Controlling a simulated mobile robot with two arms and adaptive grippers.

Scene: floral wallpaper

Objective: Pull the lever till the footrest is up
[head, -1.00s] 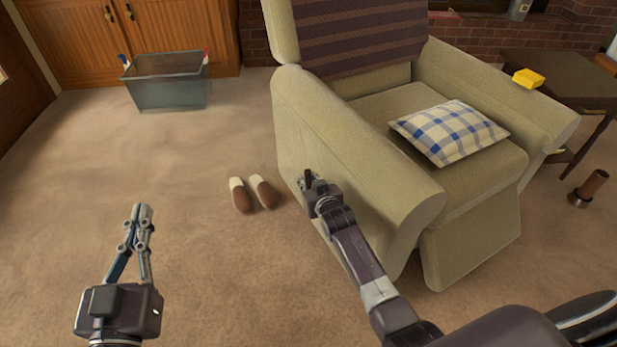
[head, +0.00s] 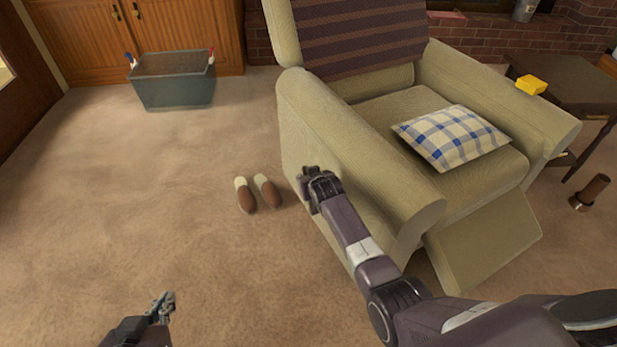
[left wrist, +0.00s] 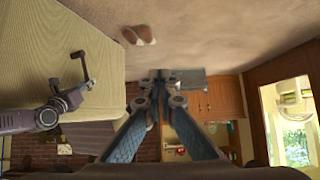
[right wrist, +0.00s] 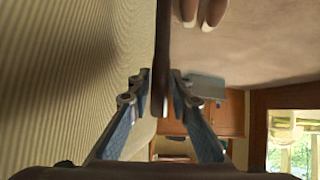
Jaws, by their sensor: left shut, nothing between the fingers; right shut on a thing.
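The beige recliner (head: 350,150) stands right of centre in the head view. Its footrest (head: 485,240) is swung partly out at the bottom, tilted forward. The dark lever (right wrist: 162,45) on the chair's side runs between the fingers of my right gripper (right wrist: 160,88), which is shut on it. In the head view this gripper (head: 308,183) hides most of the lever. The left wrist view also shows the lever (left wrist: 82,64) beside the chair's side. My left gripper (head: 163,306) is shut and empty, low over the carpet, apart from the chair.
A pair of slippers (head: 257,195) lies on the carpet left of the chair. A grey bin (head: 175,85) stands by the wooden cabinet (head: 190,35). Carpet at left is clear.

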